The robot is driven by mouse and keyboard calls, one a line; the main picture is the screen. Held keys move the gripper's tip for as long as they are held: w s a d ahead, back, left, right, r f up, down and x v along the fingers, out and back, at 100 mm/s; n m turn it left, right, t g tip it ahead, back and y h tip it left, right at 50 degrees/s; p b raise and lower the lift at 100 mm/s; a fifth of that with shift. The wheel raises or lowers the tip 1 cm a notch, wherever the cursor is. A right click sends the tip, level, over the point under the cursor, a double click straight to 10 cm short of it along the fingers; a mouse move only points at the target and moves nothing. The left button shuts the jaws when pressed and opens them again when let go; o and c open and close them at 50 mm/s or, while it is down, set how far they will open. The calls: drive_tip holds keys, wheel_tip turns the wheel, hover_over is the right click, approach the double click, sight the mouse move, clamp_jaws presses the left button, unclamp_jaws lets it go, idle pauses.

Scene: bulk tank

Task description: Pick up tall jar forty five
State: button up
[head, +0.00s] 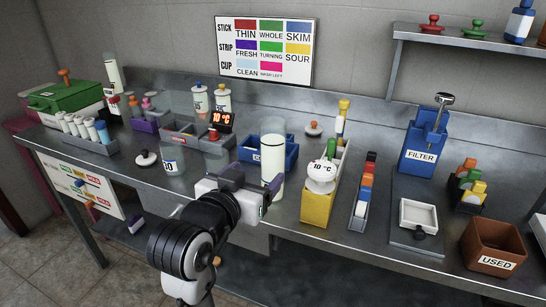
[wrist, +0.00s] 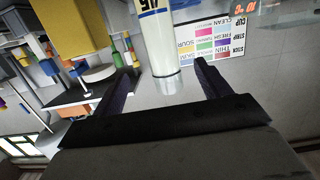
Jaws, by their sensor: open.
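A tall clear jar with white contents (head: 272,165) stands near the counter's front edge, just right of my gripper (head: 248,184) in the head view. Its label is not readable there. In the wrist view, which is upside down, a tall white jar (wrist: 165,48) with a "45" label hangs from the top edge, and its end shows between the fingers. My gripper (wrist: 164,68) is open and empty, one finger to each side of the jar in that picture. I cannot tell whether the fingertips reach around it or stop short.
A low jar marked 60 (head: 171,163) and a white lid (head: 146,158) lie left. A red heater display (head: 221,119) is behind.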

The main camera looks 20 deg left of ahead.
sight(270, 160)
drive_tip(key=w+p, duration=0.1)
drive_tip(key=w, duration=0.1)
drive_tip(key=w+p, duration=0.2)
drive_tip(key=w+f+p, duration=0.1)
drive_tip(key=w, duration=0.1)
drive_tip(key=shift+w+d, duration=0.2)
drive_tip(key=shift+w, duration=0.2)
drive_tip(key=w, duration=0.1)
drive_tip(key=w+p, duration=0.1)
drive_tip(key=w, duration=0.1)
drive_tip(key=w+p, duration=0.1)
drive_tip(key=shift+w+f, duration=0.3)
drive_tip(key=shift+w, duration=0.05)
drive_tip(key=shift+w+f, duration=0.15)
drive_tip(key=shift+w, duration=0.3)
drive_tip(key=c, duration=1.4)
drive_tip(key=shift+c, duration=0.4)
drive_tip(key=shift+r, duration=0.25)
